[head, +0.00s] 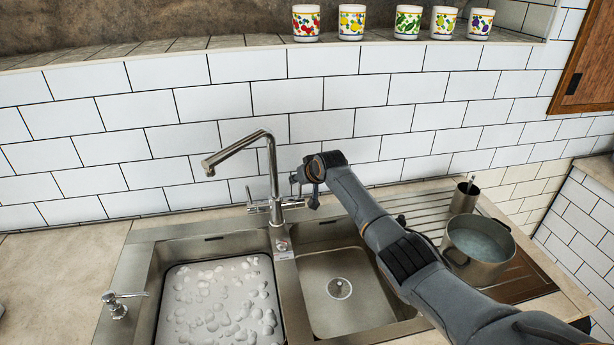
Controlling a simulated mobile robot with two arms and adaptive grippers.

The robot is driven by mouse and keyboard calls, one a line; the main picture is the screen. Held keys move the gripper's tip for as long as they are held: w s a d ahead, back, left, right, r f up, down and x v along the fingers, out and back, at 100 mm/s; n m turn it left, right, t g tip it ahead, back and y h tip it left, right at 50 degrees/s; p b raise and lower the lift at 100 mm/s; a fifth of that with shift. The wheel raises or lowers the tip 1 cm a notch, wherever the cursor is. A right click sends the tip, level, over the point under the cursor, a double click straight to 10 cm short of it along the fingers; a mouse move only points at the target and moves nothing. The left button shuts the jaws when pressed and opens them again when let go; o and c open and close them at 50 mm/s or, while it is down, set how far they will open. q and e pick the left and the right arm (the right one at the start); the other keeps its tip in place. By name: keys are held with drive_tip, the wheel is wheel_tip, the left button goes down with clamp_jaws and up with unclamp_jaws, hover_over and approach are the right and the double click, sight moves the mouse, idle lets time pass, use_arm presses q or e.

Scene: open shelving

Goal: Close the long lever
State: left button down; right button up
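A metal faucet (272,170) with a long angled spout stands behind the double sink, its spout reaching left over the left basin. A thin lever (249,194) sticks up on the left side of its base. The right side of the base is close to my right gripper (302,187), which reaches in from the lower right. Any lever on that side is hard to make out beside the gripper. I cannot tell whether the gripper touches it, or whether its fingers are open or shut. No water stream shows under the spout. My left gripper is not in view.
The left basin (157,275) holds foamy water; the right basin (335,262) looks empty. A soap dispenser (117,304) stands at left. A pot (478,262) and a metal cup (464,196) stand at right. Several patterned cups line the ledge above.

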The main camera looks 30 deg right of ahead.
drive_tip(key=v, duration=1.1)
drive_tip(key=shift+s+r, duration=0.2)
drive_tip(key=shift+f, duration=0.1)
